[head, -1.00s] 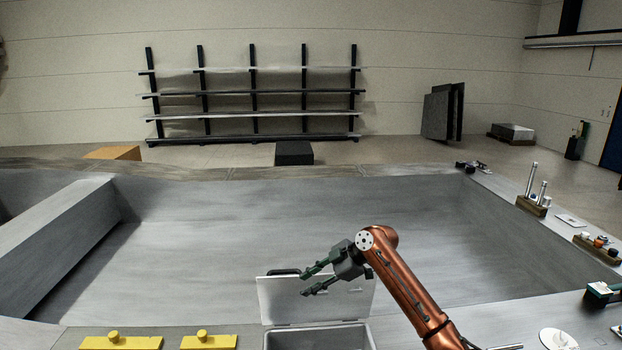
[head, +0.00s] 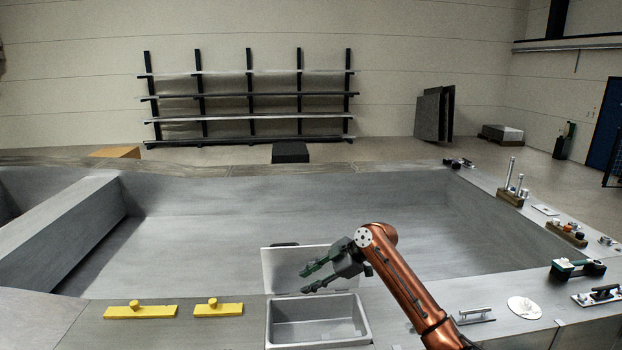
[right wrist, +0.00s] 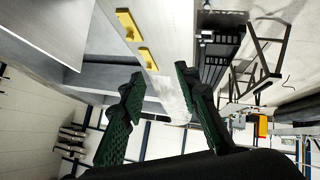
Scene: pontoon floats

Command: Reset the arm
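My right arm comes in from the lower right in the head view, and its gripper (head: 312,278) hangs in front of the raised lid (head: 282,268) of a grey box (head: 318,339). The two green-padded fingers are apart, with nothing between them. The right wrist view also shows this gripper (right wrist: 160,88) open and empty. The grey box is open, and its visible inside is bare. My left gripper does not show in either view.
Two yellow knobbed plates (head: 140,312) (head: 218,309) lie left of the box. A white disc (head: 524,307), a metal handle (head: 474,316) and a green-and-black tool (head: 578,269) lie right. A wooden block with metal pins (head: 510,196) stands farther back. The big metal basin is clear.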

